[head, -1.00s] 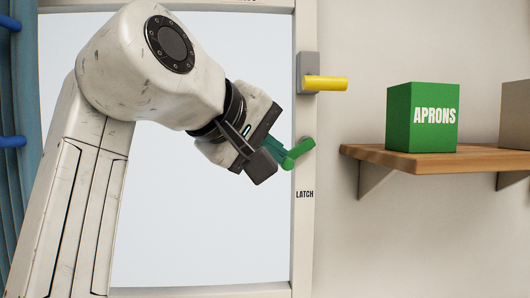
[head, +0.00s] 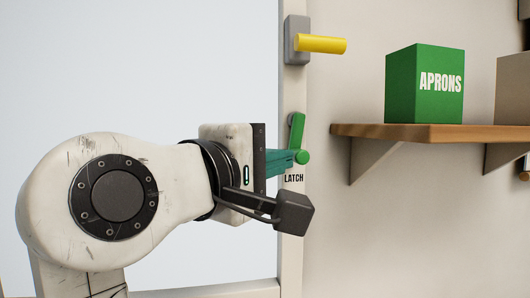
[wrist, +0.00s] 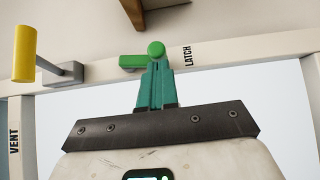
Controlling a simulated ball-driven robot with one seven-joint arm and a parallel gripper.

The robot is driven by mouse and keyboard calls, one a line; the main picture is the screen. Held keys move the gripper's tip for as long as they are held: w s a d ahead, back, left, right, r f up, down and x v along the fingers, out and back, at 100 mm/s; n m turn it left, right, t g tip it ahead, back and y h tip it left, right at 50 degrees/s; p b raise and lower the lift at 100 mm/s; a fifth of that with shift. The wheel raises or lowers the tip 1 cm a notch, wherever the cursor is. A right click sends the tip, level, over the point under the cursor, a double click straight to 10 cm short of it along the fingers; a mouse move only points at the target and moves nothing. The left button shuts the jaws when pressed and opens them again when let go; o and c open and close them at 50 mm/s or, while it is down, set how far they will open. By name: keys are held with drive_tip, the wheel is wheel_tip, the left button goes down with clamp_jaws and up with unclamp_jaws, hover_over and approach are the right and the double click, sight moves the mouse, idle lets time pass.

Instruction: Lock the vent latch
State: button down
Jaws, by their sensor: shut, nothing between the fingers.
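The vent latch (head: 296,130) is a green bar on the white frame, with a round green knob (head: 302,157) at its lower end. The bar lies nearly upright along the frame post, just above the black LATCH label. My gripper (head: 290,159) has its teal fingers shut and empty, with their tips at the knob from the left. In the wrist view the shut fingertips (wrist: 156,66) meet the knob (wrist: 156,48), and the green bar (wrist: 131,61) runs left from it. Whether the tips press on the knob cannot be told.
A yellow handle (head: 322,45) on a grey plate juts from the frame above the latch. A wooden shelf (head: 440,133) with a green APRONS box (head: 425,85) stands on the right. The pale window panel (head: 130,70) fills the left.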

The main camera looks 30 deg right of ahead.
drive_tip(key=shift+s+d+f+n+t+h, duration=0.2)
drive_tip(key=shift+d+f+n+t+h, duration=0.15)
drive_tip(key=shift+d+n+t+h, duration=0.35)
drive_tip(key=shift+a, duration=0.25)
